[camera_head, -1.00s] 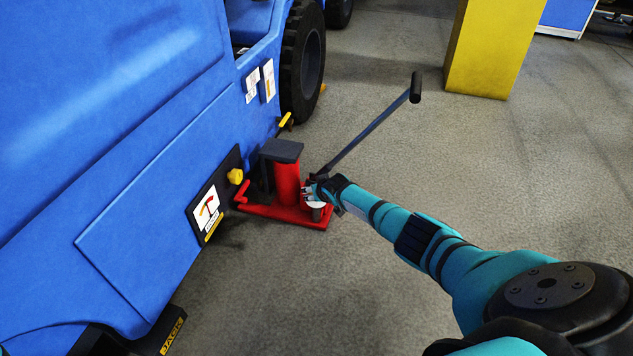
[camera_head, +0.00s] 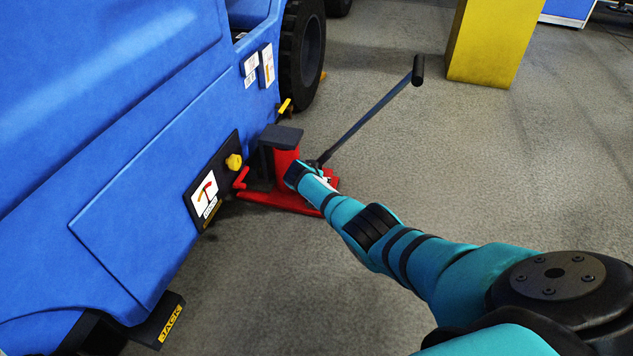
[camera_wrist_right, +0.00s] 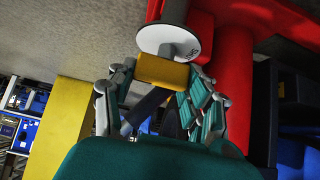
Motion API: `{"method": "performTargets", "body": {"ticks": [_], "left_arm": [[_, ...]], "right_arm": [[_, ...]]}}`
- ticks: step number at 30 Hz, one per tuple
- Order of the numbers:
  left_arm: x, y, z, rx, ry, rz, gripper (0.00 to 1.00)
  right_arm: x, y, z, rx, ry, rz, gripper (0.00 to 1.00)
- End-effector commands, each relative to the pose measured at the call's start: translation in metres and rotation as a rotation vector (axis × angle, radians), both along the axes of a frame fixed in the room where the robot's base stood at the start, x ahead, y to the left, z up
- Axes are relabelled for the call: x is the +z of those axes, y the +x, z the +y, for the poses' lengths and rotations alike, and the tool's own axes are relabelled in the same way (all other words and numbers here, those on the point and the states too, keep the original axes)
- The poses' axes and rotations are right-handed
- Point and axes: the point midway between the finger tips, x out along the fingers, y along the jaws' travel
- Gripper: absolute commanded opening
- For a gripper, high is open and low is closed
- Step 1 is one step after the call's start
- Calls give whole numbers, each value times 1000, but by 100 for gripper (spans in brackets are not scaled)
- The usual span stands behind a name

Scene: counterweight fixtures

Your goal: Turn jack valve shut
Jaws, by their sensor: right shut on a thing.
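The red jack (camera_head: 285,165) stands on the floor beside the blue machine, with a dark block on top and a long dark lever (camera_head: 370,120) slanting up to the right. In the right wrist view, the yellow valve handle (camera_wrist_right: 163,71) sits just below a white lettered disc (camera_wrist_right: 168,40) by the red jack body (camera_wrist_right: 238,85). My right gripper (camera_wrist_right: 158,80) is shut on the yellow handle, one finger to each side. In the head view my right arm hides the handle and fingertips. My left gripper is not in view.
The blue machine (camera_head: 110,110) fills the left, with a yellow knob (camera_head: 234,161) and a placard (camera_head: 205,195) near the jack. A black tyre (camera_head: 303,50) stands behind the jack. A yellow block (camera_head: 495,45) is at the back right. The floor between is clear.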

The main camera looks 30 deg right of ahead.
Motion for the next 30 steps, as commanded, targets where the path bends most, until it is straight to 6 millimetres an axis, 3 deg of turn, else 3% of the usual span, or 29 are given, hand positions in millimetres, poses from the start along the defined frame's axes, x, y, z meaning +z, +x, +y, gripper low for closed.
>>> {"method": "performTargets", "body": {"ticks": [14,15,20,30], "left_arm": [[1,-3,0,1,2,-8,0],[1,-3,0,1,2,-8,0],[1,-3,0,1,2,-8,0],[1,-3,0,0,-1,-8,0]], "right_arm": [[1,0,-1,-16,0,-1,18],[1,0,-1,-16,0,-1,52],[1,0,-1,-16,-1,-1,73],[1,0,0,-16,-1,-1,75]]}}
